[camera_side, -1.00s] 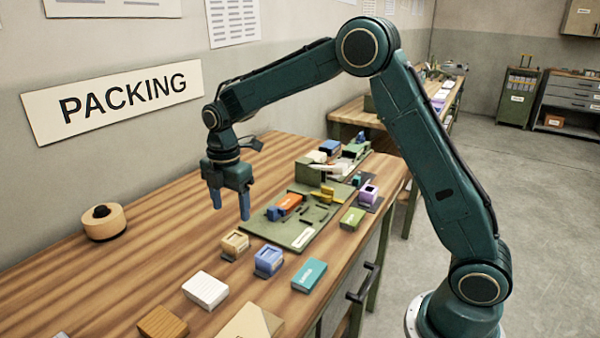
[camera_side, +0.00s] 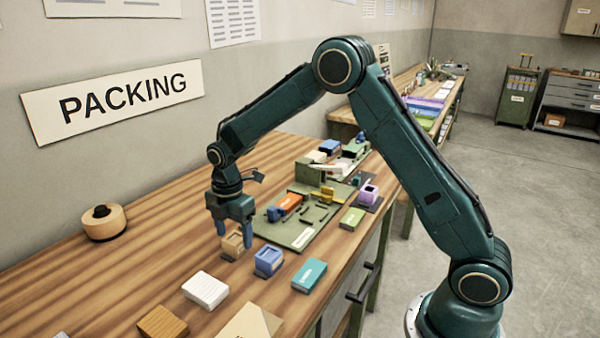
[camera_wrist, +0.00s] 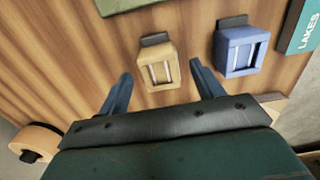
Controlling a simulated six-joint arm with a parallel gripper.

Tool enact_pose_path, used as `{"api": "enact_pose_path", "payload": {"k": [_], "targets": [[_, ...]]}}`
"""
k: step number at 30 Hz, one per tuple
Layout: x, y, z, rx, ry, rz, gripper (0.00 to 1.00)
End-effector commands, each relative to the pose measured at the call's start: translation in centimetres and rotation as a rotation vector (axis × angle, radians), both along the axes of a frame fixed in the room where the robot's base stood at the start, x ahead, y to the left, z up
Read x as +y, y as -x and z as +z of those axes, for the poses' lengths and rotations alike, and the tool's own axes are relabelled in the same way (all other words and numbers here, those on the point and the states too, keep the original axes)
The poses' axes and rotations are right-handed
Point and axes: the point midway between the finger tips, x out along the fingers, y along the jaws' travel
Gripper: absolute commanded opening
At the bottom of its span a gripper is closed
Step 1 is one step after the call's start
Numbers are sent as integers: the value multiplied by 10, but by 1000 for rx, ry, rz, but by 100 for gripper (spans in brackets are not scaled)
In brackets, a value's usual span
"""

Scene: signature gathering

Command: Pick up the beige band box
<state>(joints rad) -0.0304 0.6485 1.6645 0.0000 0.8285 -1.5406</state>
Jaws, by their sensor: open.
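The beige band box (camera_side: 231,247) stands on the wooden bench, left of the blue band box (camera_side: 268,261). In the wrist view, the beige box (camera_wrist: 158,66) shows an open top with pale bands inside and a dark tab at its far end. My gripper (camera_side: 234,234) is low over the beige box, pointing down and partly hiding it in the side view. In the wrist view, my gripper's blue fingers (camera_wrist: 162,82) are spread wide, one on each side of the beige box, with gaps and no visible contact. The blue box also shows there (camera_wrist: 240,50), close to the right finger.
A green board (camera_side: 285,233) with small parts lies behind the boxes. A teal box (camera_side: 309,275), a white block (camera_side: 205,290) and a brown block (camera_side: 162,323) lie nearer the front. A wooden roll (camera_side: 103,223) sits far left. Bare bench lies left of the beige box.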

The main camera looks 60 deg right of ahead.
Motion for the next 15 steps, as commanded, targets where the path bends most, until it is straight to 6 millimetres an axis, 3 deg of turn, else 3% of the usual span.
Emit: {"api": "enact_pose_path", "payload": {"k": [6, 15], "targets": [[0, 0, -22, 1, 0, 0, 66], [0, 0, -25, 1, 0, 0, 66]]}}
